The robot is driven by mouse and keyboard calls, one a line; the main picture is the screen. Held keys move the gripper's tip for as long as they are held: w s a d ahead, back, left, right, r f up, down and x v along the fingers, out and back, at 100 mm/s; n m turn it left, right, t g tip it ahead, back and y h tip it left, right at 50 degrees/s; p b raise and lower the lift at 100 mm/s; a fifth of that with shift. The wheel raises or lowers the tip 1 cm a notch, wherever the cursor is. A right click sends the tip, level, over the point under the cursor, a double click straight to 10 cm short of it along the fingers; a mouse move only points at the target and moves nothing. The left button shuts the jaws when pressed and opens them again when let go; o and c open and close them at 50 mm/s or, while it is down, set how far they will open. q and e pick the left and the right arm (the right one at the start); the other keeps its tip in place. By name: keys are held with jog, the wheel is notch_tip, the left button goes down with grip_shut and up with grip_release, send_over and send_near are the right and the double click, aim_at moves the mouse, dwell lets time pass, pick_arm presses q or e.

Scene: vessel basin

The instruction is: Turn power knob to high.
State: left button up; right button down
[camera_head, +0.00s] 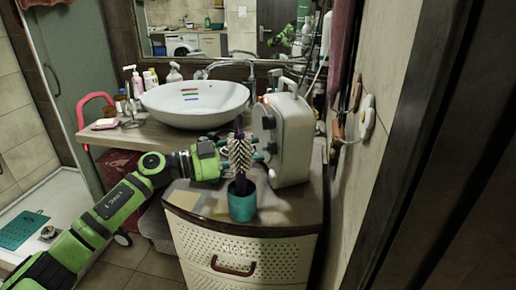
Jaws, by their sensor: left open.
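A pale appliance (292,140) with a top handle stands upright on the counter right of the basin. Its front faces left, with a dark round knob (268,122) on the upper part and another dark knob-like part (272,147) below. I cannot tell which is the power knob, or read any setting. My left gripper (258,151) is open, its teal fingertips close to the lower front of the appliance. A brush hides part of the gripper, and I cannot tell whether the fingertips touch a knob. My right gripper is not in view.
The brush (240,155) stands in a teal cup (242,203) in front of my left gripper. The white vessel basin (195,104) and its faucet are behind. Several bottles stand at the back left. The wall (375,150) is close on the right.

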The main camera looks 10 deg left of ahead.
pick_arm(q)
jog(key=shift+x, duration=0.85)
grip_shut()
pick_arm(e)
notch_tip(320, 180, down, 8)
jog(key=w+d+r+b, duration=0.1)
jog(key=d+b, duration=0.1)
jog(key=b, duration=0.6)
pick_arm(q)
jog(key=m+b, duration=0.2)
jog(key=m, duration=0.7)
jog(key=m+b, duration=0.2)
jog(key=m, duration=0.7)
jog(key=shift+w, duration=0.25)
jog(key=shift+r+m+b, duration=0.15)
jog(key=shift+m+b, duration=0.3)
jog(key=shift+m, duration=0.55)
grip_release()
jog(key=v, duration=1.2)
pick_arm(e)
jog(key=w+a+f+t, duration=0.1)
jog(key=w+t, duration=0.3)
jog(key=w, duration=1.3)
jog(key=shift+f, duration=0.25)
